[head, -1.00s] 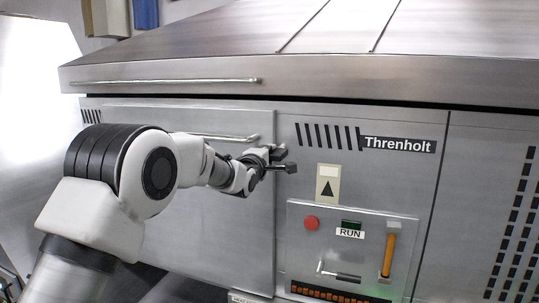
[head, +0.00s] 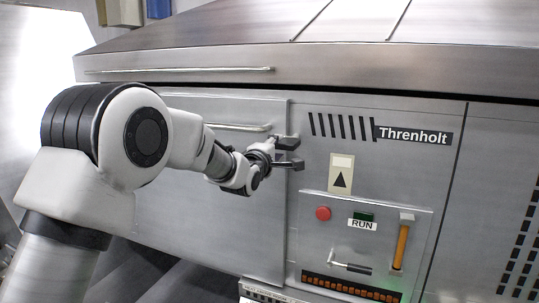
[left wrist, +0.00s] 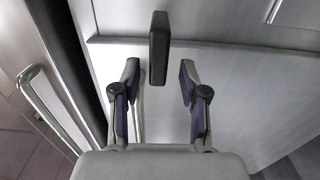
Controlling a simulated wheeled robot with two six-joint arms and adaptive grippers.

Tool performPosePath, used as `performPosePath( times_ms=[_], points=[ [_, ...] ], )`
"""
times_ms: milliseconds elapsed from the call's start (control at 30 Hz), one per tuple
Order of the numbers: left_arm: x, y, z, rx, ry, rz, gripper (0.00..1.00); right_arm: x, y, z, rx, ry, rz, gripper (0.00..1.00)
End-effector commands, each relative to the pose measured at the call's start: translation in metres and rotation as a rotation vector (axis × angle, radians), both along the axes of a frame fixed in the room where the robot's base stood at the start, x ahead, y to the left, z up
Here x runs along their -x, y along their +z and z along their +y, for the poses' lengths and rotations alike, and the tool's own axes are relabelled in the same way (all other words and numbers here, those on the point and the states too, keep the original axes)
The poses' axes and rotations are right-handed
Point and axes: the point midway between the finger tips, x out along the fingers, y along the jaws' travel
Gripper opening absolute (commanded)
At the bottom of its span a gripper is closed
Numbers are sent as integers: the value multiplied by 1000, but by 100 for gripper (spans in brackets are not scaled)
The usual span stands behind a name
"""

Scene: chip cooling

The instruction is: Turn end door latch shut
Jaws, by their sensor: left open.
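My left gripper (head: 291,152) is open in front of the cabinet, at the right edge of the flat door panel (head: 190,190). In the left wrist view its two fingers (left wrist: 158,72) stand apart. A dark upright bar, which looks like the latch handle (left wrist: 158,40), shows between and just beyond the fingertips. I see no clear contact between fingers and bar. In the head view I cannot tell the latch apart from the dark fingers. My right gripper is not in view.
A silver bar handle (head: 237,127) crosses the door panel; a silver handle (left wrist: 45,100) also shows in the left wrist view. Right of the gripper is a control panel with a red button (head: 323,213), an orange-handled lever (head: 402,245) and a small silver lever (head: 350,266).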

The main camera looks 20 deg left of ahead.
Motion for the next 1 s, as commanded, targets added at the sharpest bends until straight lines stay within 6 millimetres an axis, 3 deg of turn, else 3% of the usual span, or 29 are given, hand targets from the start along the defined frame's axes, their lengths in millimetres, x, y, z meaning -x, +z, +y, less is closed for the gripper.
performPosePath(
  times_ms=[100, 300, 800, 900, 967, 1000],
  points=[
    [33, 0, 1, 1, 0, 2, 44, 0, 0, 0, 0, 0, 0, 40],
    [67, 0, 2, 1, 0, 0, 44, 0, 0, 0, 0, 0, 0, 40],
    [71, -2, 2, 0, 0, 2, 44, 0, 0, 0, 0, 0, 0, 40],
    [68, -21, 2, 0, 1, 30, 44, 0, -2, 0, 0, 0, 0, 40],
    [64, -51, 2, 0, 0, 71, 44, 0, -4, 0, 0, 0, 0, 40],
    [62, -77, 2, 0, 0, 109, 44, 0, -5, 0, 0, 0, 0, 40]
  ],
)
